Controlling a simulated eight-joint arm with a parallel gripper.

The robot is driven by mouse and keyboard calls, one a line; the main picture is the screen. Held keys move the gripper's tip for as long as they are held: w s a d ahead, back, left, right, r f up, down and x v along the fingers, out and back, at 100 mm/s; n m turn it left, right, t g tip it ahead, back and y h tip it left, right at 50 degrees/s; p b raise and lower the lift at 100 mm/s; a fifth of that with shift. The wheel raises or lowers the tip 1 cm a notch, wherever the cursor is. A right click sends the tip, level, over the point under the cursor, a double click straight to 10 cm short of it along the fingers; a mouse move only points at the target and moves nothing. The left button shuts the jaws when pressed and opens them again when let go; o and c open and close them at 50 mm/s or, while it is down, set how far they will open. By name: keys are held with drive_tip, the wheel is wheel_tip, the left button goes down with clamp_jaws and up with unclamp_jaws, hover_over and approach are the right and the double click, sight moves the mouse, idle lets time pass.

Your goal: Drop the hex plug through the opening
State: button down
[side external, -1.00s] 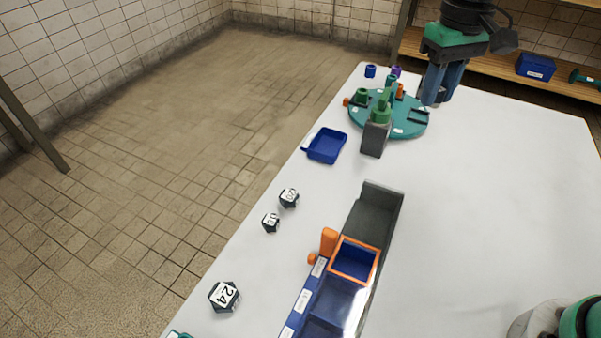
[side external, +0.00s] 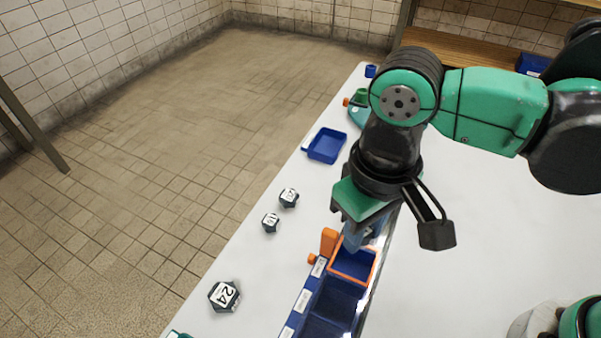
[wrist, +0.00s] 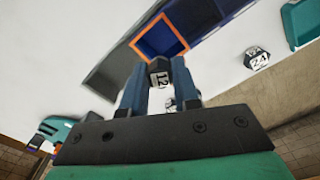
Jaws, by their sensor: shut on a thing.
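The hex plug (wrist: 161,76), dark with a white face marked 12, sits between the two blue fingers of my gripper (wrist: 158,82) in the wrist view. My gripper is shut on it. In the side view my gripper (side external: 352,235) points down at the back edge of the opening, and the plug cannot be made out there. The opening is a square orange rim (side external: 353,281) around a blue well, also in the wrist view (wrist: 183,46). In the wrist view the plug appears just beside the rim's near corner; its height above it is unclear.
Loose hex plugs lie on the white table: one marked 24 (side external: 224,296) and two smaller ones (side external: 270,222) (side external: 289,197). An empty blue tray (side external: 326,146) stands farther back.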

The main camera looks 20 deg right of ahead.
hover_over(350, 274)
drive_tip(key=shift+f, duration=2.6)
drive_tip(key=c, duration=0.6)
unclamp_jaws()
drive_tip(key=shift+r, duration=3.5)
